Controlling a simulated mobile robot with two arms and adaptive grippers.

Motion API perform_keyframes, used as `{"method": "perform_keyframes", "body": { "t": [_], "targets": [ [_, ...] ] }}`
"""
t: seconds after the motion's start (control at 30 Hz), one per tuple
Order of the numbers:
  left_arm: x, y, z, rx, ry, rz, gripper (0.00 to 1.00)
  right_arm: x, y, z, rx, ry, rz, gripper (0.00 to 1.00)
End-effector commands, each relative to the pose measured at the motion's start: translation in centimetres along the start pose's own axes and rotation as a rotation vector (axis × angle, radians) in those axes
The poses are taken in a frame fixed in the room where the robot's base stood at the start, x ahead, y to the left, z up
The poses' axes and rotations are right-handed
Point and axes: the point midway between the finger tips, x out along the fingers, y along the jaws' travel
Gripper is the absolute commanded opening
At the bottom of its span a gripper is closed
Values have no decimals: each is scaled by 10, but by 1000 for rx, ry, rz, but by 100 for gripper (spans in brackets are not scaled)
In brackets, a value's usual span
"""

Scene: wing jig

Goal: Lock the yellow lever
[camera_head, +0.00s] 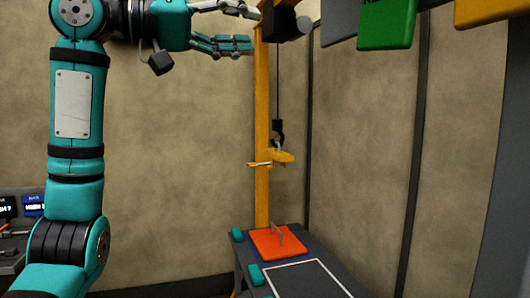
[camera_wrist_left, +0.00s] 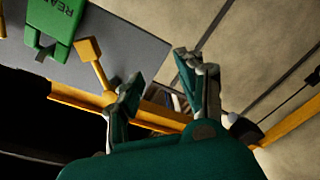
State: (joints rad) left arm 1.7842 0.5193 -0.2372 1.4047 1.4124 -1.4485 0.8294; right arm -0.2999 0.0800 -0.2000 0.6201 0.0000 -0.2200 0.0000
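A yellow paddle on a thin stem, which looks like the yellow lever (camera_wrist_left: 90,50), shows in the left wrist view against a grey panel, left of my fingers. I cannot make out this lever for sure in the head view. My left gripper (camera_head: 254,30) is raised at the top of the head view, near the yellow post. Its fingers are apart with nothing between them. The left wrist view also shows the open fingers (camera_wrist_left: 160,68), apart from the paddle. Whether the lever is locked cannot be told. My right gripper is not in view.
A yellow post (camera_head: 262,120) carries a hook (camera_head: 278,132) with a yellow piece (camera_head: 283,156) hanging from it. Below is a dark table (camera_head: 250,285) with an orange plate (camera_head: 270,243). A green tag (camera_head: 388,22) and yellow tag (camera_head: 488,12) hang top right.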

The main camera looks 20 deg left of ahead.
Motion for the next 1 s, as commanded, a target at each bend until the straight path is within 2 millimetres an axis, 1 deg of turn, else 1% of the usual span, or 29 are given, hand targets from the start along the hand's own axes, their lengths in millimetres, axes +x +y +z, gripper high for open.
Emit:
{"method": "perform_keyframes", "body": {
  "t": [0.03, 0.5, 0.73, 1.0],
  "targets": [
    [6, -11, 0, -13, 1, -7, 38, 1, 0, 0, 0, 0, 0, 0],
    [48, -94, -3, -85, 35, -72, 38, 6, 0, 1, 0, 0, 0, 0],
    [66, -137, 1, -116, 49, -110, 38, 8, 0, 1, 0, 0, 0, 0],
    [85, -187, 9, -147, 63, -157, 38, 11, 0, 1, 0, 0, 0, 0]
  ]
}}
